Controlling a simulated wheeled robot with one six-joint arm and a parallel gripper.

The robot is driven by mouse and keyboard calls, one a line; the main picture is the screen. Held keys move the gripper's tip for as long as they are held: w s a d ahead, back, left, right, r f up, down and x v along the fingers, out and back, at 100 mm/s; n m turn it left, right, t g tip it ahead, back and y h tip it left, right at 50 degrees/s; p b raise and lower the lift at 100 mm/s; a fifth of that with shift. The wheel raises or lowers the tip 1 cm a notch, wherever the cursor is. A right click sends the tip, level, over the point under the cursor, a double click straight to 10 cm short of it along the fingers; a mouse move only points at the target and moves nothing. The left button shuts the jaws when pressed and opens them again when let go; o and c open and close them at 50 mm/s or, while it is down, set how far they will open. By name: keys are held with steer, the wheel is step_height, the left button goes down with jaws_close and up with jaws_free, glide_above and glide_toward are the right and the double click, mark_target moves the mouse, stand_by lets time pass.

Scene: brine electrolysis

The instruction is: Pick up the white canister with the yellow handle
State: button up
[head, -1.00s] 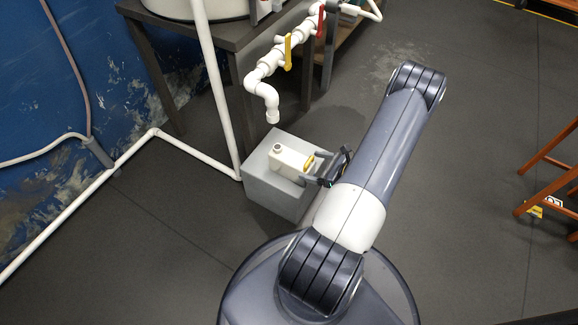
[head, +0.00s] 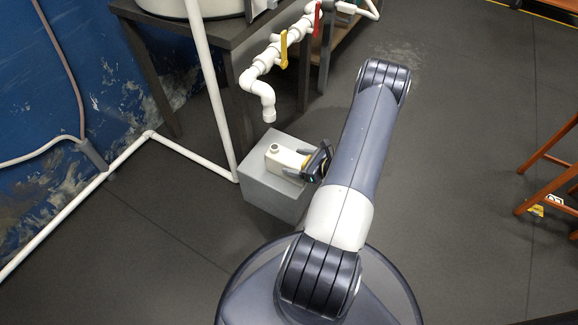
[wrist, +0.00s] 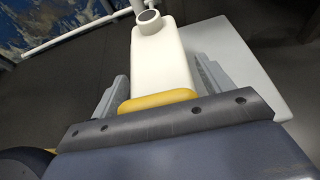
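The white canister (head: 286,159) stands on a grey block (head: 262,185) below the white tap spout. In the wrist view the canister (wrist: 162,62) shows its round open neck at the top and its yellow handle (wrist: 157,101) close to my gripper's palm. My gripper (head: 299,164) reaches in from the right; in the wrist view its two fingers (wrist: 160,85) lie on either side of the canister and handle. Dark gaps show between the fingers and the canister, so the gripper is open around it. The handle is mostly hidden by my gripper in the head view.
A white pipe with a downturned spout (head: 268,110), a yellow valve lever (head: 284,48) and a red lever hangs over the block. A dark table (head: 222,40) stands behind. A white vertical pipe (head: 214,100) is left of the block. Open floor lies right of my arm.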

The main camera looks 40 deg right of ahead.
steer(key=c, duration=1.1)
